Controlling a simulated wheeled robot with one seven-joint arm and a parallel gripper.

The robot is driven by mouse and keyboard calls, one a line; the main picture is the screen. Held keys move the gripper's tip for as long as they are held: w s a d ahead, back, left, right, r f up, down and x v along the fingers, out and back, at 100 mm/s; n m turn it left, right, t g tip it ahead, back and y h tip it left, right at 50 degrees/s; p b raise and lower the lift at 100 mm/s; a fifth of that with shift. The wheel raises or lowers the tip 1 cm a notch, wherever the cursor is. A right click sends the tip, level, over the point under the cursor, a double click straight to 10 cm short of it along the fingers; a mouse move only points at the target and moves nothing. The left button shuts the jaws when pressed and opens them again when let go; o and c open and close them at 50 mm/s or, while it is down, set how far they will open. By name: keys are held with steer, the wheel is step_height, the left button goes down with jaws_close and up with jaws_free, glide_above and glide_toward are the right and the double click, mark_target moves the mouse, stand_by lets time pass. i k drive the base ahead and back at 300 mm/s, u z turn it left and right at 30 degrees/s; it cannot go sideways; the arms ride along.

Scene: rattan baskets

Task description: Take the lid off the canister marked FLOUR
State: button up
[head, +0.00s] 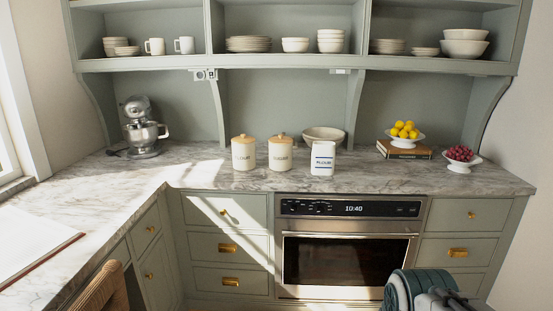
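Three canisters stand upright in a row on the marble counter, in front of the back panel. The left canister (243,155) is cream and round, with a wooden knobbed lid (243,138) on it. The middle canister (281,156) looks alike, also with its wooden lid (281,138) on. The right canister (322,161) is white and boxy, with a pale top. All three bear small dark lettering, too small to read surely; the left and right ones both look like FLOUR. My teal and grey arm shows at bottom right, far from the canisters; I see no gripper fingers.
A cream bowl (324,134) stands close behind the white canister. A stand mixer (142,128) is at left. Lemons (404,130) in a bowl on books (403,149) and a bowl of red fruit (460,155) are at right. The counter (370,176) before the canisters is clear; a shelf (290,65) overhangs behind.

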mark_target(243, 139)
steer(key=u, duration=0.2)
steer(key=i, duration=0.3)
steer(key=u, duration=0.85)
steer(key=i, duration=1.5)
steer(key=z, duration=0.25)
steer(key=i, duration=1.4)
steer(key=z, duration=0.8)
